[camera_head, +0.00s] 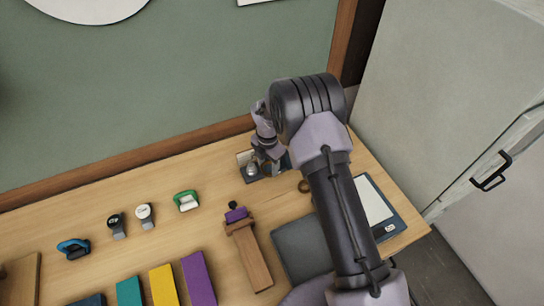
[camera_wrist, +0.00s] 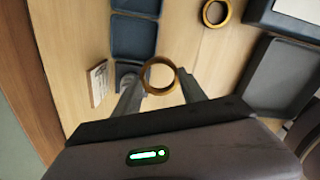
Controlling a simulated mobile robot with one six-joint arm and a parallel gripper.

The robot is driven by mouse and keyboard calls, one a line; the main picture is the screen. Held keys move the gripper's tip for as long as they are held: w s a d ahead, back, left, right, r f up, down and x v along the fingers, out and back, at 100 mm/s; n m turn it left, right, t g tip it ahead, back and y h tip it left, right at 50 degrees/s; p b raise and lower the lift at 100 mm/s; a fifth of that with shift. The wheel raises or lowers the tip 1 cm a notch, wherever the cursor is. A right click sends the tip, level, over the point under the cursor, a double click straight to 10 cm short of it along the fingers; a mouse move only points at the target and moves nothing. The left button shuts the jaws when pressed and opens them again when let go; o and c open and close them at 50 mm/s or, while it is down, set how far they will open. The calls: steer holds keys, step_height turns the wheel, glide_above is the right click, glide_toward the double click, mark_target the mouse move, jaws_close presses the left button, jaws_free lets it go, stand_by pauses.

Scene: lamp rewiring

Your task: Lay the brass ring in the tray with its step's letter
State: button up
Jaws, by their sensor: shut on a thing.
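My gripper (camera_wrist: 160,88) is shut on a brass ring (camera_wrist: 159,75), held between the fingertips in the wrist view. In the head view my gripper is over the table's back edge, and the arm hides much there.
A small printed card (camera_wrist: 98,83) stands left of the trays. A larger dark tray (camera_wrist: 279,77) lies at the right. A wooden clamp with a purple piece (camera_head: 237,215) and several coloured blocks lie left.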

steer(key=w, duration=0.2)
steer(key=w+d, duration=0.1)
steer(key=w, duration=0.3)
steer(key=shift+w+d+f, duration=0.15)
steer(key=shift+d+f, duration=0.05)
steer(key=shift+f, duration=0.15)
step_height(320, 180, down, 4)
steer(key=shift+r, duration=0.25)
steer(key=shift+f+b, duration=0.2)
steer(key=shift+b, duration=0.35)
steer(key=shift+f+b, duration=0.3)
steer(key=shift+b, duration=0.05)
steer(key=o, duration=1.5)
